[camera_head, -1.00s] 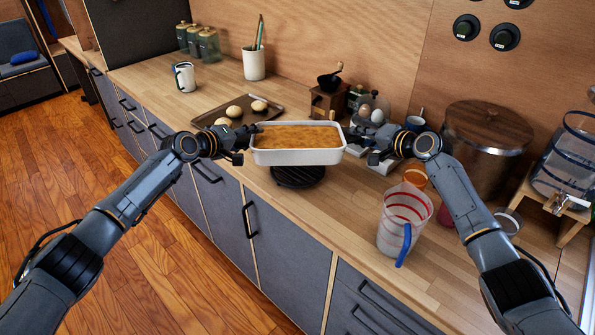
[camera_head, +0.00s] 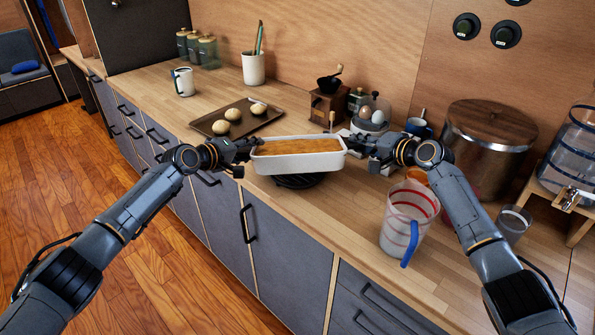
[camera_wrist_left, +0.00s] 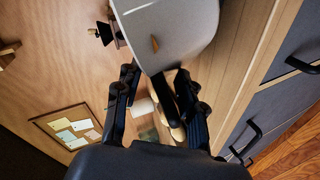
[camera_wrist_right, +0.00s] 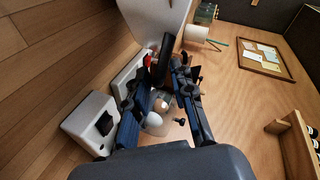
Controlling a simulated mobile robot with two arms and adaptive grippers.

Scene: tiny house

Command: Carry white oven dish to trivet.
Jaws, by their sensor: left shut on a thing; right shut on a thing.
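The white oven dish (camera_head: 300,163), filled with a browned bake, is held level between my two grippers at its short ends. My left gripper (camera_head: 250,150) is shut on its left end; the dish also shows in the left wrist view (camera_wrist_left: 170,30). My right gripper (camera_head: 352,142) is shut on its right end, and the dish shows at the top of the right wrist view (camera_wrist_right: 155,18). The dark round trivet (camera_head: 298,182) lies on the counter under the dish, mostly hidden by it. I cannot tell whether the dish touches it.
A clear measuring jug (camera_head: 408,222) with a blue handle stands right of the dish, near my right arm. A tray of buns (camera_head: 212,122), a coffee grinder (camera_head: 326,105) and an egg cooker (camera_head: 372,115) stand behind. A drinking glass (camera_head: 513,224) stands at the right.

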